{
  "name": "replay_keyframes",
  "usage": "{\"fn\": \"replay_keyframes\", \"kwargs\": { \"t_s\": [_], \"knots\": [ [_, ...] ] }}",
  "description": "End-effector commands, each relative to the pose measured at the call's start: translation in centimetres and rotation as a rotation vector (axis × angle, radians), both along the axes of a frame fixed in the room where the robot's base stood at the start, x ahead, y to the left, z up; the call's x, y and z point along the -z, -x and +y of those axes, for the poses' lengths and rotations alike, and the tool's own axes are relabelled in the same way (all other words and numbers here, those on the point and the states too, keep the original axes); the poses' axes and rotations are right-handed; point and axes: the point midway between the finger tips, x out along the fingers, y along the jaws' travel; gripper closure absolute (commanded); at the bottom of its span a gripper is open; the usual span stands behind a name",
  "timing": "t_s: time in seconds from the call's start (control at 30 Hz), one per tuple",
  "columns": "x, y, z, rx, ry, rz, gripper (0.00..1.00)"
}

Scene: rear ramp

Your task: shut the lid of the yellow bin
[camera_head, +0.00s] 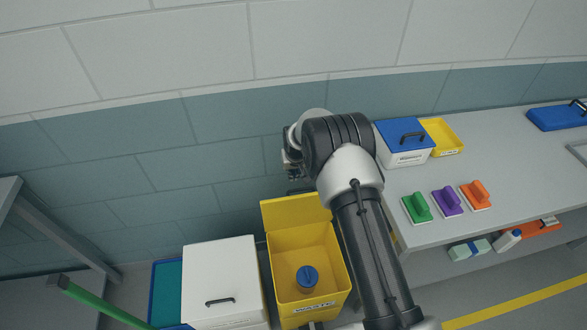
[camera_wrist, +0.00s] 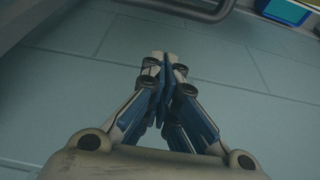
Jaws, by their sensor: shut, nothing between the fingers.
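The yellow bin (camera_head: 343,272) stands on the floor at the bottom middle of the head view, with a label on its front. Its yellow lid (camera_head: 294,212) is open and stands up at the back edge. An orange-brown container with a blue cap (camera_head: 307,277) is inside the bin. My gripper (camera_head: 291,168) is above and behind the raised lid, partly hidden by my own wrist. In the wrist view my gripper (camera_wrist: 164,68) is shut with its fingers together and nothing between them. I cannot tell how far it is from the lid.
A white lidded bin (camera_head: 220,280) stands close on the left, with a green pole (camera_head: 90,302) beyond it. A grey bench (camera_head: 430,235) at right holds coloured brushes and a blue-lidded box (camera_head: 403,143). The tiled wall (camera_head: 150,150) is behind.

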Motion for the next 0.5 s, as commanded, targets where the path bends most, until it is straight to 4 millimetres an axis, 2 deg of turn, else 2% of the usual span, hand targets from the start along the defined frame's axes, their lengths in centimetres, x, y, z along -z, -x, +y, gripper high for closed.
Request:
{"fn": "replay_keyframes", "kwargs": {
  "t_s": [0.3,0.5],
  "knots": [
    [-0.5,2.9,-0.5,0.0,0.0,-0.001,1.0],
    [-0.6,3.5,-0.6,0.0,0.0,-0.002,1.0]
  ]
}}
